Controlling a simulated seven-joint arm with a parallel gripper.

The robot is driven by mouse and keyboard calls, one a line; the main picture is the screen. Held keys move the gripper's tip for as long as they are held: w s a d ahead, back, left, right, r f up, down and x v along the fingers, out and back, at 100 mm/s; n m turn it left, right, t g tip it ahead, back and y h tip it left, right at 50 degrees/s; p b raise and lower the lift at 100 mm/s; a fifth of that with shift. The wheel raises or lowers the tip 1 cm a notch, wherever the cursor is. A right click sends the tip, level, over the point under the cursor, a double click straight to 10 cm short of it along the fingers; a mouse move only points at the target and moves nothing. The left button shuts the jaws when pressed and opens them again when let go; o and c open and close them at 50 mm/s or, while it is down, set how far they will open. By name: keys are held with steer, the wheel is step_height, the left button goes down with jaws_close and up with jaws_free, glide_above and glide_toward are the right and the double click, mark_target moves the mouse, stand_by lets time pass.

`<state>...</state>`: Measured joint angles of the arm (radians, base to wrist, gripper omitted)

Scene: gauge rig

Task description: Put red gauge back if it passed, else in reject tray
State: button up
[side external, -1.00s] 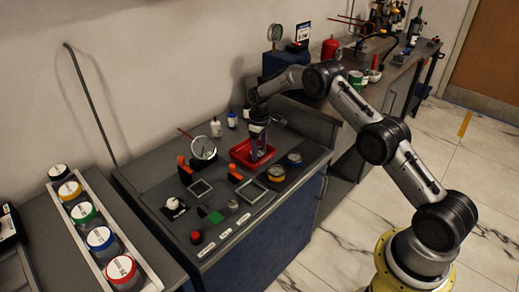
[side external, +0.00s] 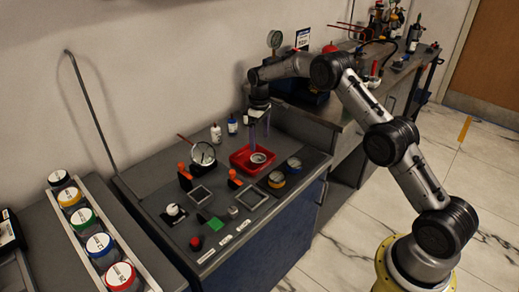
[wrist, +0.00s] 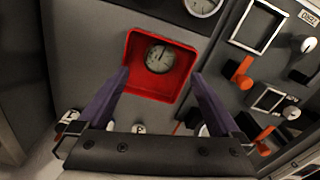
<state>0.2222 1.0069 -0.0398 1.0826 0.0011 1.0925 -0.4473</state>
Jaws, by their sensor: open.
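A round gauge (side external: 258,158) with a pale dial lies face up in the red tray (side external: 238,163). In the wrist view the gauge (wrist: 159,58) sits inside the red tray (wrist: 133,80), clear of its walls, and its dial is too small to read. The colour of its body is hard to tell. My gripper (side external: 260,138) is open and empty above the tray. In the wrist view its two purple fingers (wrist: 161,74) are spread apart, with the tray beyond them.
A rack (side external: 152,279) at left holds several coloured, white-topped cylinders.

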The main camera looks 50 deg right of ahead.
steer(key=s+a+r+t, duration=0.1)
steer(key=s+a+r, duration=0.1)
steer(key=r, duration=0.5)
steer(key=s+a+r, duration=0.2)
steer(key=s+r, duration=0.1)
steer(key=r, duration=0.5)
steer(key=s+a+r+m+t, duration=0.15)
steer(key=s+a+r, duration=0.25)
steer(key=s+r, duration=0.6)
steer(key=s+a+f+t, duration=0.1)
steer(key=s+a, duration=0.1)
steer(key=s, duration=1.1)
steer(key=s+a+f+m+t, duration=0.1)
steer(key=s+a+f+t, duration=0.1)
steer(key=s, duration=1.1)
steer(key=shift+s+a, duration=0.35)
steer(key=shift+a, duration=0.2)
